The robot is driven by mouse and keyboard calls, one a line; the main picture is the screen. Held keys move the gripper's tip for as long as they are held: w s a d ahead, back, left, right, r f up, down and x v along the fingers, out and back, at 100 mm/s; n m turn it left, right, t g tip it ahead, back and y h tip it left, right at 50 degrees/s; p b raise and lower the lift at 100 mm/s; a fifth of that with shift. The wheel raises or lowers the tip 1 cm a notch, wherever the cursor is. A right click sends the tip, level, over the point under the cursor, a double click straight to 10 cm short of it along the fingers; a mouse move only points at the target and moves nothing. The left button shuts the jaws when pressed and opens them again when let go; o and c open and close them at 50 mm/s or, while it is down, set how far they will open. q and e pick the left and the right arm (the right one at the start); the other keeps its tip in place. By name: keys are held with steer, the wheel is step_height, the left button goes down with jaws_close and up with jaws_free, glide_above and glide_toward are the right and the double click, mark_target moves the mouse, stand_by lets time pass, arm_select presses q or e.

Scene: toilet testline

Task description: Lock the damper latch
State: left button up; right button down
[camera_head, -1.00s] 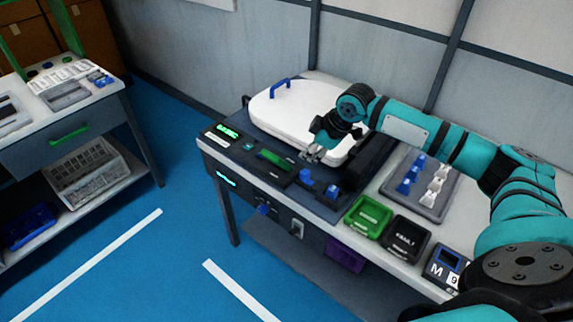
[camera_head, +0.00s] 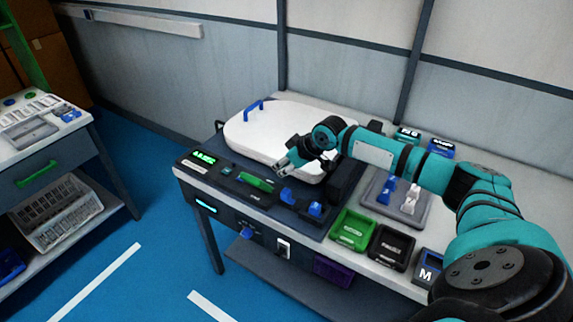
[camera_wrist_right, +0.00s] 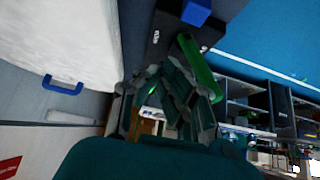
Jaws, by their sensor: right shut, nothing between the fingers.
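The test fixture (camera_head: 222,188) lies along the front of the bench, with a green bar (camera_head: 255,182) and two blue parts, one nearer the middle (camera_head: 287,195) and one further right (camera_head: 315,209). I cannot tell which of these is the damper latch. My right gripper (camera_head: 281,165) is shut and empty, above the fixture near the front edge of the white toilet lid (camera_head: 290,130). In the right wrist view, the green bar (camera_wrist_right: 198,68) and a blue part (camera_wrist_right: 196,12) show beyond the fingers. My left gripper is not in view.
A blue handle (camera_head: 253,109) stands on the lid. A green bin (camera_head: 352,229), a black bin (camera_head: 390,247) and a grey tray (camera_head: 411,215) of blue and white parts sit to the right. Another bench (camera_head: 45,145) is at the left, with clear blue floor between.

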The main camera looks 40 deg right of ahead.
steer(key=x, duration=0.5)
steer(key=shift+w+a+f, duration=0.1)
steer(key=shift+w+f, duration=0.05)
steer(key=shift+w, duration=0.05)
steer(key=shift+f+p, duration=0.25)
steer(key=shift+p, duration=0.25)
steer(key=s, duration=0.1)
steer(key=s+d+p, duration=0.1)
steer(key=s, duration=0.1)
steer(key=shift+d, duration=0.15)
steer(key=shift+s+d+p, duration=0.1)
steer(key=shift+s+p, duration=0.2)
steer(key=shift+w+f, duration=0.1)
